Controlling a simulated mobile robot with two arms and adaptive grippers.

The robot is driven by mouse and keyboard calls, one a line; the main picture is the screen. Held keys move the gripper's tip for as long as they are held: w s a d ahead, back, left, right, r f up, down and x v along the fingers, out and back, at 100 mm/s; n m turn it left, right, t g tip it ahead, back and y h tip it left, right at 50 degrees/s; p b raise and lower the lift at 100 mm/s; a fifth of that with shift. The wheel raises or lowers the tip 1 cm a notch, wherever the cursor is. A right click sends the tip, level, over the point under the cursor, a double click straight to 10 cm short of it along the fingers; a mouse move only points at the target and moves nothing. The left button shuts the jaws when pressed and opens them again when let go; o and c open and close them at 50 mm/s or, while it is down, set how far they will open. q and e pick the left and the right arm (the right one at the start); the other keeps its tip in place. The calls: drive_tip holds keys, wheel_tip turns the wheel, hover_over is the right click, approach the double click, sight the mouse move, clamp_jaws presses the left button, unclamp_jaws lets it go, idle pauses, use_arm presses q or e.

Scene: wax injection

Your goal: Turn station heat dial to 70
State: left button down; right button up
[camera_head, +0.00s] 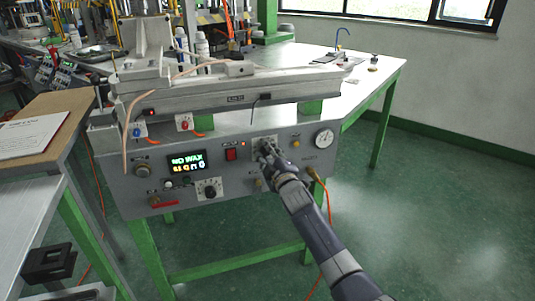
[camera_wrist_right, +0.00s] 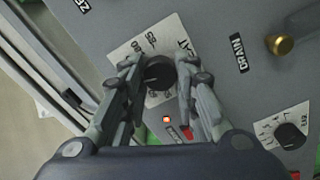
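The heat dial is a black knob (camera_wrist_right: 158,72) on a white scale plate (camera_wrist_right: 127,50), seen in the right wrist view. My right gripper (camera_wrist_right: 158,82) has one finger on each side of the knob, with gaps showing, so it is open around it. In the head view my right gripper (camera_head: 265,148) is at the front panel of the grey station (camera_head: 230,175) and hides the dial. The knob's exact setting cannot be read. My left gripper does not show.
The panel also carries a lit display reading NO WAX (camera_head: 187,163), a red switch (camera_head: 231,154), another black dial (camera_head: 210,188) and a pressure gauge (camera_head: 324,138). A brass knob (camera_wrist_right: 281,45) is near a DRAIN label. Floor right of the station is clear.

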drive_tip(key=o, duration=0.4)
drive_tip(key=shift+o, duration=0.2)
drive_tip(key=shift+s, duration=0.1)
drive_tip(key=v, duration=1.2)
drive_tip(key=shift+f, duration=0.1)
